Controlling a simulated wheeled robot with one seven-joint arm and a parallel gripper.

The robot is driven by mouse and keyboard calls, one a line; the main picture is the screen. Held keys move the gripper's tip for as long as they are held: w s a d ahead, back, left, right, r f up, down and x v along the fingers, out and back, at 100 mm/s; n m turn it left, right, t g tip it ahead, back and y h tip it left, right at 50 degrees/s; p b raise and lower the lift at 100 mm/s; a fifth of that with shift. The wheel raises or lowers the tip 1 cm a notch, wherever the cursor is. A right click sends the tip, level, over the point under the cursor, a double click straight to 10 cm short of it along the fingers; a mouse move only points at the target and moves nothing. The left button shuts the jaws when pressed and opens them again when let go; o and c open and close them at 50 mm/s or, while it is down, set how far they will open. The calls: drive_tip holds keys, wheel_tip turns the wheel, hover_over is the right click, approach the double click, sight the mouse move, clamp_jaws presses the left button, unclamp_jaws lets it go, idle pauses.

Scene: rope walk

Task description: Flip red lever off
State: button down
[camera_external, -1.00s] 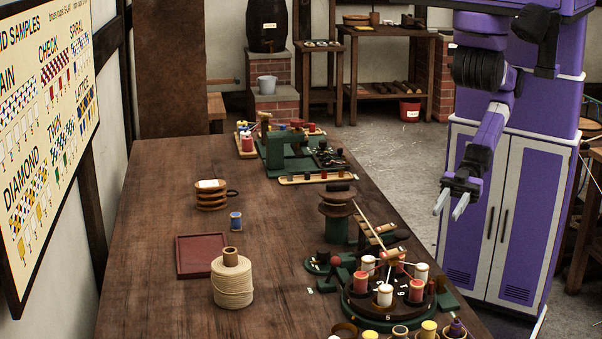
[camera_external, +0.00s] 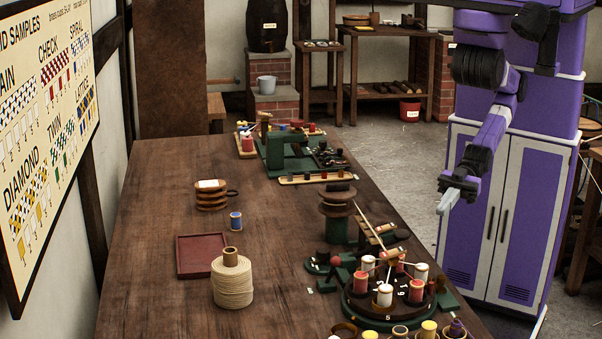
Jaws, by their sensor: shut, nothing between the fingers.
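A small round red knob (camera_external: 336,261) shows at the left side of the green-based braiding machine (camera_external: 388,310) at the table's near right. It looks like the end of the red lever. Its stem is too small to make out, and I cannot tell which way it is set. My gripper (camera_external: 446,203) is shut and empty. It hangs in the air to the right of the table, well apart from the knob, with its fingers pointing down and left.
The wooden table (camera_external: 160,230) holds a twine spool (camera_external: 232,283), a dark red tray (camera_external: 199,256), a blue spool (camera_external: 236,221) and a stacked post (camera_external: 338,205) behind the knob. A second green machine (camera_external: 285,150) stands farther back. The table's left part is mostly clear.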

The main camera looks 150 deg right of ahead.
drive_tip(key=w+d+r+n+g+h+p, duration=0.1)
drive_tip(key=w+d+r+h+p, duration=0.3)
drive_tip(key=w+d, duration=0.6)
drive_tip(key=w+d+r+g+p, duration=0.1)
drive_tip(key=w+d+r+p, duration=0.1)
drive_tip(key=w+d+r, duration=0.65)
drive_tip(key=a+f+n+g+y, duration=0.4)
drive_tip(key=f+n+g+y, duration=0.1)
drive_tip(key=f+n, duration=0.4)
drive_tip(key=shift+a+g+p, duration=0.3)
drive_tip(key=shift+a+p, duration=0.05)
drive_tip(key=shift+p, duration=0.1)
drive_tip(key=shift+w+f, duration=0.15)
approach(332, 271)
drive_tip(key=f, duration=0.1)
drive_tip(key=w+a+f, duration=0.1)
drive_tip(key=a+f, duration=0.1)
drive_tip(key=f, duration=0.1)
drive_tip(key=shift+w, duration=0.25)
drive_tip(key=shift+r+p, duration=0.1)
drive_tip(key=shift+p, duration=0.25)
